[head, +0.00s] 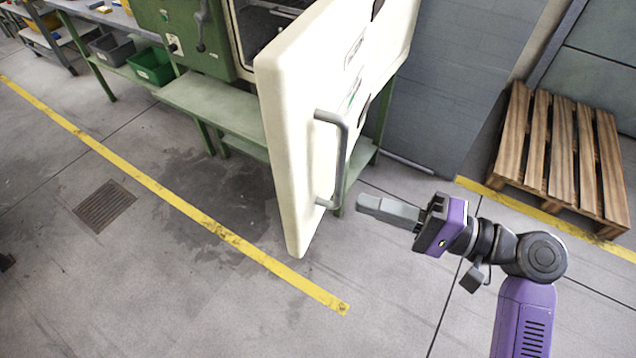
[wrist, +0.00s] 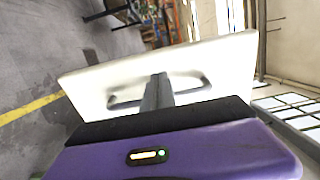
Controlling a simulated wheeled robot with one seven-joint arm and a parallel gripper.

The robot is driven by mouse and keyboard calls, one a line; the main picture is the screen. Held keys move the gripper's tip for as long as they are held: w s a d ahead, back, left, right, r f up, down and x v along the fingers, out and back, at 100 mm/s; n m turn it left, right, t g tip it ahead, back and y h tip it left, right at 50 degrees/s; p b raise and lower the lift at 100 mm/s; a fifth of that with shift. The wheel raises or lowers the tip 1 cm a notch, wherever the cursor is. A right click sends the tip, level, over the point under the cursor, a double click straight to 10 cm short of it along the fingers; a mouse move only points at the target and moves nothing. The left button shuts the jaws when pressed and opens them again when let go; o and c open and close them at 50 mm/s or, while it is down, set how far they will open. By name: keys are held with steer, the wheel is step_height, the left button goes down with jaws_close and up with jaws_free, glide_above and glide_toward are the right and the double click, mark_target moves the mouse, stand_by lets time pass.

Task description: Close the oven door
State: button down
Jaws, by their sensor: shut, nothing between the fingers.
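The oven door (head: 300,125) is a thick cream-white panel that stands wide open, swung out from the green oven (head: 215,35) toward me. A grey bar handle (head: 343,155) is on its right-hand face. My gripper (head: 362,205) is shut and empty, to the right of the door's lower part, with its fingers pointing left toward the handle's lower end. In the wrist view the fingers (wrist: 157,88) point at the white door face (wrist: 220,70) and cover the middle of the handle (wrist: 125,103). I cannot tell whether they touch the door.
A wooden pallet (head: 560,150) lies on the floor at the right. A grey panel (head: 440,80) stands behind the door. A green bench (head: 215,105) is under the oven, with a green bin (head: 152,66) to its left. The floor at the front left is clear.

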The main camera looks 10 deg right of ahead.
mark_target(300, 183)
steer(key=p+x, duration=0.2)
steer(key=x, duration=0.7)
steer(key=shift+w+a, duration=0.2)
steer(key=shift+a, duration=0.1)
